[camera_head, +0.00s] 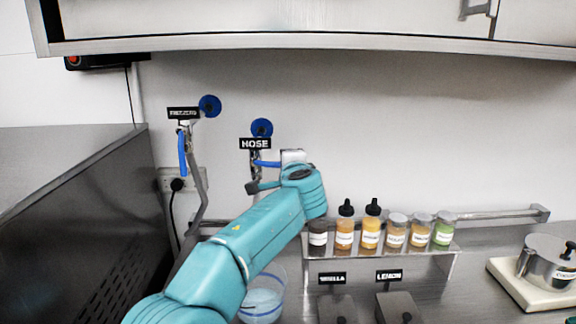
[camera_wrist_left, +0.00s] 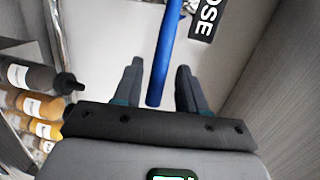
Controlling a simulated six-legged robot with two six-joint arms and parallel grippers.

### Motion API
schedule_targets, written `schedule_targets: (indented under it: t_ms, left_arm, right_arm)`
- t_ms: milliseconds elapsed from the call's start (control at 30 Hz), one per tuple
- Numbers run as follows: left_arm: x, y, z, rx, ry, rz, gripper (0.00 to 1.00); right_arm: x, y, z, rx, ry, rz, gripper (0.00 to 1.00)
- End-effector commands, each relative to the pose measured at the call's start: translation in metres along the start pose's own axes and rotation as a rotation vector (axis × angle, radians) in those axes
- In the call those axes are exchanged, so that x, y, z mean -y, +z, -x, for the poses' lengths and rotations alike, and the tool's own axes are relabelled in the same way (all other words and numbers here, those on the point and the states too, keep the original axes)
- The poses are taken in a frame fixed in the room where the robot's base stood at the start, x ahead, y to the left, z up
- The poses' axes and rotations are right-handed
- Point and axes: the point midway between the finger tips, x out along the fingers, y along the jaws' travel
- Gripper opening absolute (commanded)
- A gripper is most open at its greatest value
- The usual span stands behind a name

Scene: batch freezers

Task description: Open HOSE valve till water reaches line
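The HOSE sign (camera_head: 255,143) hangs on the back wall, and it also shows in the left wrist view (camera_wrist_left: 208,16). Below it is the HOSE valve's blue lever (camera_head: 267,164), which points sideways in the head view. My left gripper (camera_wrist_left: 159,66) is open, with a finger on either side of the blue lever (camera_wrist_left: 164,58); I cannot tell whether either touches it. A clear container (camera_head: 281,273) with pale liquid (camera_head: 261,306) stands below on the counter, partly hidden by my left arm. My right gripper is not in view.
The FREEZER sign (camera_head: 183,113) and its blue lever (camera_head: 182,155), hanging down, are to the left. A rack (camera_head: 436,262) of several bottles and jars stands right of my arm. A cabinet (camera_head: 300,20) overhangs the wall.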

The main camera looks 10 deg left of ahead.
Motion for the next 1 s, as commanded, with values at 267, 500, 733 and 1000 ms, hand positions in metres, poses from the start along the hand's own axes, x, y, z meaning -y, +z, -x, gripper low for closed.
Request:
schedule_targets:
  t_ms: [267,500,733,1000]
  left_arm:
    - [-0.002,0.000,0.000,0.000,0.002,-0.003,0.41]
    - [-0.007,-0.001,0.032,-0.004,-0.001,-0.001,0.41]
    - [-0.006,-0.001,0.095,-0.004,-0.001,0.000,0.41]
    - [-0.002,-0.001,0.149,-0.002,0.000,-0.001,0.41]
  right_arm:
    - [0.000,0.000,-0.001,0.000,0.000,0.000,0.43]
    - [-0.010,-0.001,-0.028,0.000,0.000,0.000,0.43]
    - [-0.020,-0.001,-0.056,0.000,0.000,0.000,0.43]
    - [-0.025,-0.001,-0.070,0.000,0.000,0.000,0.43]
